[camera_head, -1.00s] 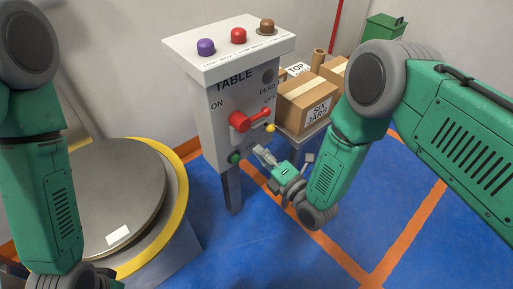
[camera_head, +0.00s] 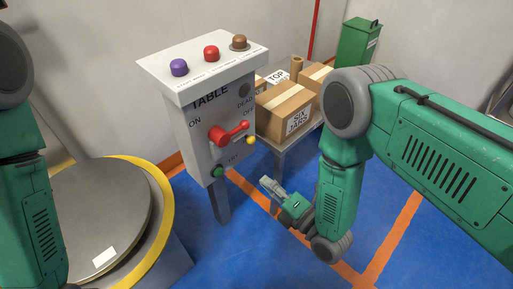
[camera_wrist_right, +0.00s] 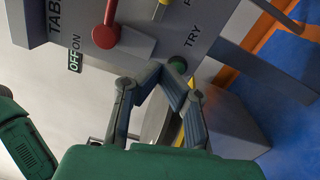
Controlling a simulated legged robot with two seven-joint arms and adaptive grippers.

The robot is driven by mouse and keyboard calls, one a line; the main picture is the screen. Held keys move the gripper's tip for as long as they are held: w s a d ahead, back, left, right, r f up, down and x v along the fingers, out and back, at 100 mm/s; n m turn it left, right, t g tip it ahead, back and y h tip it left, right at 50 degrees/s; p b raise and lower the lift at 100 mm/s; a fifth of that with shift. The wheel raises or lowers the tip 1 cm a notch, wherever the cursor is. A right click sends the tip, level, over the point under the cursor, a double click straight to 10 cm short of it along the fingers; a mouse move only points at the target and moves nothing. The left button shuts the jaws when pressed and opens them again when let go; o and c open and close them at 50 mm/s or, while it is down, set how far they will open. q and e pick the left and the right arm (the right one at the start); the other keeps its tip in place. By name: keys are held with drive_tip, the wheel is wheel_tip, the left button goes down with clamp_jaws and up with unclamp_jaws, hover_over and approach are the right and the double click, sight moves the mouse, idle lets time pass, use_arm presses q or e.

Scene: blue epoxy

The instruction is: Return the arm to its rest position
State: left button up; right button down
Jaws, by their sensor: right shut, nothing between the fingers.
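My right gripper (camera_head: 268,184) is low in front of the control pedestal, apart from it, above the blue floor. In the right wrist view its fingers (camera_wrist_right: 158,72) meet at the tips with nothing between them. The pedestal (camera_head: 188,133) is labelled TABLE and carries a red lever (camera_head: 229,132), a yellow knob (camera_head: 250,140) and a green button (camera_head: 218,171). The lever (camera_wrist_right: 112,30) and green button (camera_wrist_right: 177,66) also show in the right wrist view, beyond the fingers. My left arm stands at the left edge; its gripper is out of the picture.
A round grey turntable (camera_head: 80,215) with a yellow rim stands at the left. Cardboard boxes (camera_head: 284,108) sit on a small table behind the pedestal, with a green bin (camera_head: 358,42) beyond. Blue floor with orange lines is open around my right forearm.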

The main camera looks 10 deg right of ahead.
drive_tip(key=s+d+f+m+g+h+p, duration=0.1)
drive_tip(key=s+d+f+m+g+h, duration=0.25)
drive_tip(key=s+d+m, duration=0.35)
drive_tip(key=s+d+f+m+g+h+p, duration=0.1)
drive_tip(key=s+d+f+m+g+h, duration=0.3)
drive_tip(key=m, duration=0.4)
use_arm(q)
wheel_tip(320, 180, up, 3)
drive_tip(key=shift+a+r+p, duration=0.1)
drive_tip(key=shift+r+p, duration=0.1)
drive_tip(key=shift+p, duration=0.5)
use_arm(e)
drive_tip(key=s+d+r+m+g+h, duration=0.1)
drive_tip(key=s+d+r+m+g, duration=0.1)
drive_tip(key=s+m, duration=0.3)
drive_tip(key=s+d+r+m+g+h, duration=0.1)
drive_tip(key=s+d+m+g+h, duration=0.1)
drive_tip(key=s+d+m+g, duration=0.3)
drive_tip(key=s+m, duration=0.1)
drive_tip(key=s, duration=0.3)
drive_tip(key=shift+s+d+r, duration=0.15)
drive_tip(key=shift+s+r, duration=0.1)
drive_tip(key=shift+r, duration=0.15)
use_arm(q)
drive_tip(key=shift+d+r, duration=0.1)
drive_tip(key=shift+d, duration=0.15)
use_arm(e)
drive_tip(key=shift+w+d+f, duration=0.1)
drive_tip(key=shift+d+f, duration=0.05)
drive_tip(key=shift+d, duration=0.1)
